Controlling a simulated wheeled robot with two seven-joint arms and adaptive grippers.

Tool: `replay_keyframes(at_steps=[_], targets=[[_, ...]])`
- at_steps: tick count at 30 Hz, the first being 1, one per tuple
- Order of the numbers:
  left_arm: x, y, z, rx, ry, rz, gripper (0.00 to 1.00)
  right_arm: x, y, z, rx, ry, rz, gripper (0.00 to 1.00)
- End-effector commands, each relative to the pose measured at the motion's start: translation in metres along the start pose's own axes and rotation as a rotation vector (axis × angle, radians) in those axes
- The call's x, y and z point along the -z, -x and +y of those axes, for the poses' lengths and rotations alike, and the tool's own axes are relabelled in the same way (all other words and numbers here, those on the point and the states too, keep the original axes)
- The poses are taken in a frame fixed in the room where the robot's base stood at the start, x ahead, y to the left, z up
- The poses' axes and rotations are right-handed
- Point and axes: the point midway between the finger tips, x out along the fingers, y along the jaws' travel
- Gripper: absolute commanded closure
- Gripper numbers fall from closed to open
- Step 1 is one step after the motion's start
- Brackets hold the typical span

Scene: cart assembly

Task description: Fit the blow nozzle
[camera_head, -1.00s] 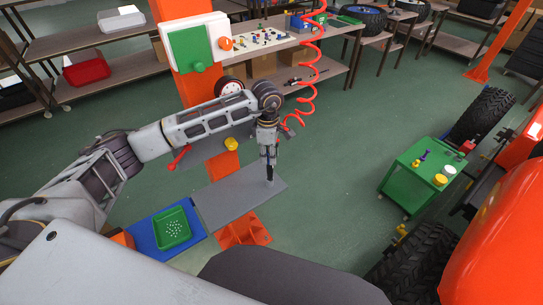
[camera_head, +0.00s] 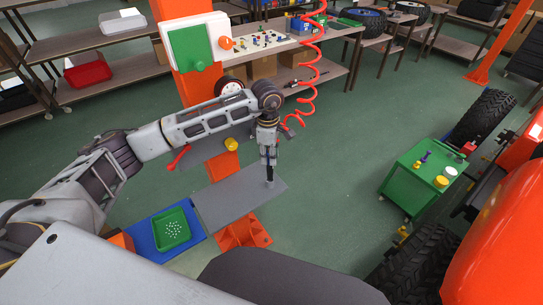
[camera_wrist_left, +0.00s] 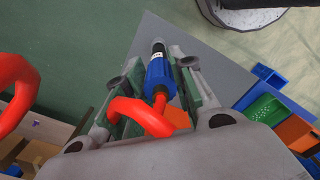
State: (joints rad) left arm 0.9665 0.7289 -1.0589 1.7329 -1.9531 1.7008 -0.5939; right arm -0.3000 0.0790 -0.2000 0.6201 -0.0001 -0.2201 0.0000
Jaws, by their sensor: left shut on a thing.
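My left gripper (camera_head: 269,160) points down over a grey panel (camera_head: 225,205). In the left wrist view its two fingers (camera_wrist_left: 160,80) are shut on a blue cylindrical hose end (camera_wrist_left: 160,77). I cannot tell whether the dark tip is a separate blow nozzle. In the head view the dark tip reaches down close to the panel; whether it touches is unclear. My right gripper is not in view.
A red coiled hose (camera_head: 305,90) hangs behind the gripper. A green tray (camera_head: 171,229) of small pale parts sits left of the panel. An orange bracket (camera_head: 243,232) is in front. A green cart (camera_head: 420,175) stands right, with clear floor between.

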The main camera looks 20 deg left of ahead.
Motion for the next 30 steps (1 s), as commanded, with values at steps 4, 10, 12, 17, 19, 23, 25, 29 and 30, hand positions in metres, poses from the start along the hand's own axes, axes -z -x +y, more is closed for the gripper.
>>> replay_keyframes(at_steps=[4,10,12,17,19,23,25,29,30], targets=[[0.006,-0.001,0.003,0.0,0.012,0.004,1.0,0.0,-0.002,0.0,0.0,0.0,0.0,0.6],[0.006,-0.001,0.003,0.001,0.012,0.004,1.0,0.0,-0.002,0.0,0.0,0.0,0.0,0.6],[0.006,-0.001,0.003,0.001,0.012,0.004,1.0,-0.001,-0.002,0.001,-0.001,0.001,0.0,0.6],[0.006,-0.002,0.003,0.001,0.012,0.004,1.0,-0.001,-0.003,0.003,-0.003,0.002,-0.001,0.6],[0.006,-0.004,0.003,0.001,0.012,0.004,1.0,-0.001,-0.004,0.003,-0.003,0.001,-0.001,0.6],[0.006,-0.007,0.002,0.002,0.012,0.004,1.0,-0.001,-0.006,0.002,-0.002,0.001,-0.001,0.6],[0.005,-0.009,0.002,0.003,0.011,0.005,1.0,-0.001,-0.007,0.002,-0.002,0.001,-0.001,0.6],[0.005,-0.013,0.001,0.007,0.01,0.005,1.0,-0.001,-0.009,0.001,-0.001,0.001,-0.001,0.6],[0.005,-0.015,0.0,0.008,0.009,0.006,1.0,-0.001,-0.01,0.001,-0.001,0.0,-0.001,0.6]])
